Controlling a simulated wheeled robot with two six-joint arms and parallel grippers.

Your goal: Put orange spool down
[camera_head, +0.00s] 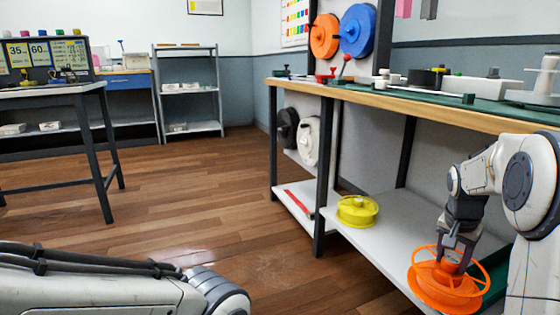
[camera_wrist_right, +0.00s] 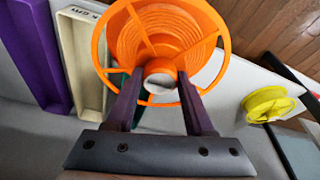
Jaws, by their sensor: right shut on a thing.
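The orange spool (camera_head: 440,283) is at the lower right of the head view, at the lower shelf (camera_head: 385,238) of the bench. My right gripper (camera_head: 455,250) reaches down to it from above and is shut on its hub. In the right wrist view the spool (camera_wrist_right: 165,40) fills the upper middle, with my right gripper's fingers (camera_wrist_right: 158,98) on either side of the hub. I cannot tell whether the spool touches the shelf. My left arm lies across the lower left of the head view; its gripper is out of frame.
A yellow spool (camera_head: 357,210) sits on the lower shelf to the left, with free shelf between. Another orange spool (camera_head: 324,36) and a blue spool (camera_head: 357,31) hang above the bench. A purple bin (camera_wrist_right: 38,50) and a cream tray (camera_wrist_right: 82,60) show beside the held spool.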

